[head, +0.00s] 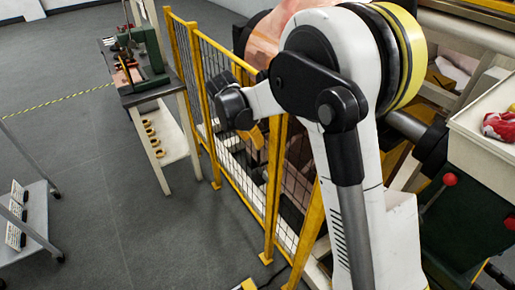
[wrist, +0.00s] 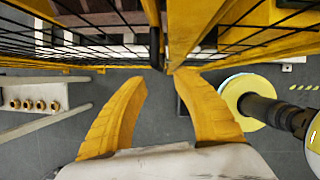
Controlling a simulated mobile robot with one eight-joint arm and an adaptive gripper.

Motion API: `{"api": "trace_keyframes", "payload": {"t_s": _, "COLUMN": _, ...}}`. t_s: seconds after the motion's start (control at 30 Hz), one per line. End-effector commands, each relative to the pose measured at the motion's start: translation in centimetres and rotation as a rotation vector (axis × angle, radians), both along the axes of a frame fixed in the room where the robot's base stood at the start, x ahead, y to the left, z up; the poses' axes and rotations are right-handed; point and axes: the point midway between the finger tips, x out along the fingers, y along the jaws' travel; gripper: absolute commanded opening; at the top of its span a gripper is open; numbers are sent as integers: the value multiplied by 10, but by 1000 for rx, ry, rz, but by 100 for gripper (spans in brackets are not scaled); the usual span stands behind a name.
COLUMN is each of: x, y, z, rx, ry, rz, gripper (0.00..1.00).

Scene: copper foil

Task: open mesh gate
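The mesh gate (head: 236,165) has a yellow frame with black wire mesh, and it stands in line with the yellow fence panels. In the wrist view, yellow frame bars and mesh (wrist: 75,38) fill the top of the picture. Two yellow uprights meet near the middle, with a dark narrow part (wrist: 155,48) between them. My gripper (wrist: 160,78) has its two ribbed yellow fingers spread apart, with the tips close to these uprights. I cannot tell whether they touch. In the head view, my arm hides part of the gate, and my gripper shows only partly beside the mesh.
A bench with a green machine (head: 145,55) stands at the far left, with a shelf (head: 165,150) below. A grey cart (head: 30,225) is at the left edge. Large machinery with a white tray (head: 490,125) is at right.

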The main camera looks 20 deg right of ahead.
Motion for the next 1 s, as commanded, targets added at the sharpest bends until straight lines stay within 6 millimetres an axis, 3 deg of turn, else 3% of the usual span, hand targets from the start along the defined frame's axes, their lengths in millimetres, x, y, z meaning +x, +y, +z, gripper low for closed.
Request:
{"api": "trace_keyframes", "payload": {"t_s": 0.1, "x": 5, "y": -9, "z": -27, "rx": 1, "ry": -1, "rz": -4, "gripper": 34}}
{"api": "trace_keyframes", "payload": {"t_s": 0.3, "x": 12, "y": -21, "z": -58, "rx": 2, "ry": -2, "rz": -3, "gripper": 34}}
{"api": "trace_keyframes", "payload": {"t_s": 0.5, "x": 15, "y": -26, "z": -72, "rx": 2, "ry": -2, "rz": -3, "gripper": 34}}
{"api": "trace_keyframes", "payload": {"t_s": 0.77, "x": 15, "y": -26, "z": -72, "rx": 2, "ry": -1, "rz": -2, "gripper": 34}}
{"api": "trace_keyframes", "payload": {"t_s": 0.8, "x": 15, "y": -26, "z": -72, "rx": 2, "ry": -1, "rz": -2, "gripper": 30}}
{"api": "trace_keyframes", "payload": {"t_s": 0.9, "x": 15, "y": -26, "z": -72, "rx": 2, "ry": -1, "rz": -2, "gripper": 0}}
{"api": "trace_keyframes", "payload": {"t_s": 1.0, "x": 15, "y": -26, "z": -72, "rx": 2, "ry": -1, "rz": -2, "gripper": 0}}
